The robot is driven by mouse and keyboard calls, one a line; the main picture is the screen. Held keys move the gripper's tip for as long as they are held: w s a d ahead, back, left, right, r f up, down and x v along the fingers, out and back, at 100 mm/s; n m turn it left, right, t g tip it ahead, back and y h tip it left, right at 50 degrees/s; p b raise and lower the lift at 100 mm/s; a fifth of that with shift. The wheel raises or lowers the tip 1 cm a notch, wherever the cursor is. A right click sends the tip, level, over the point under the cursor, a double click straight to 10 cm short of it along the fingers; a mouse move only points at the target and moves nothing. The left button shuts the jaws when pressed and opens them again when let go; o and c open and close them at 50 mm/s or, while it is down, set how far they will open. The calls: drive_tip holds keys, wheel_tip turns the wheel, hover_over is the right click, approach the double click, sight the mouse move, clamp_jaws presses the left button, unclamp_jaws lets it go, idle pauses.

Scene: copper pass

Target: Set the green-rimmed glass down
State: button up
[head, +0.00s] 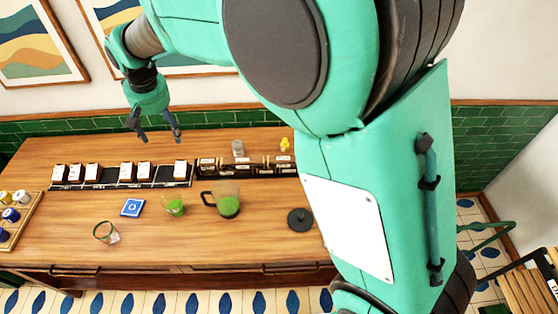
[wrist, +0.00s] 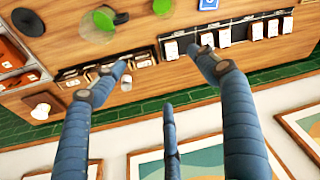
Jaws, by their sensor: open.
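My gripper (head: 156,138) is open and empty, raised toward the back of the counter, well away from the glass. Its spread fingers also show in the wrist view (wrist: 160,60), with nothing between them. A blue square coaster (head: 132,207) lies right of and behind the glass; its edge shows in the wrist view (wrist: 208,4).
A glass of green drink (head: 175,207) and a dark-handled jug of green liquid (head: 227,207) stand right of the coaster. A dark round lid (head: 300,219) lies farther right. Racks of packets (head: 120,174) line the back. A tray of small jars (head: 14,215) sits at the left edge.

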drive_tip(key=s+d+r+m+t, duration=0.15)
drive_tip(key=d+r, duration=0.25)
drive_tip(key=d, duration=0.6)
drive_tip(key=s+d+r, duration=0.3)
drive_tip(key=d+r, duration=0.2)
drive_tip(key=d, duration=0.5)
drive_tip(key=s+d+r+m, duration=0.15)
drive_tip(key=d+r, duration=0.25)
drive_tip(key=d, duration=0.7)
drive_tip(key=s+d+f+m+t+h, duration=0.1)
drive_tip(key=s+d+f+m+t, duration=0.1)
drive_tip(key=s+d, duration=1.9)
drive_tip(key=shift+s+f+m, duration=0.3)
drive_tip(key=shift+s+m, duration=0.3)
drive_tip(key=shift+s, duration=0.05)
drive_tip(key=shift+d+f, duration=0.1)
wheel_tip(320, 180, down, 12)
drive_tip(key=b, duration=1.2)
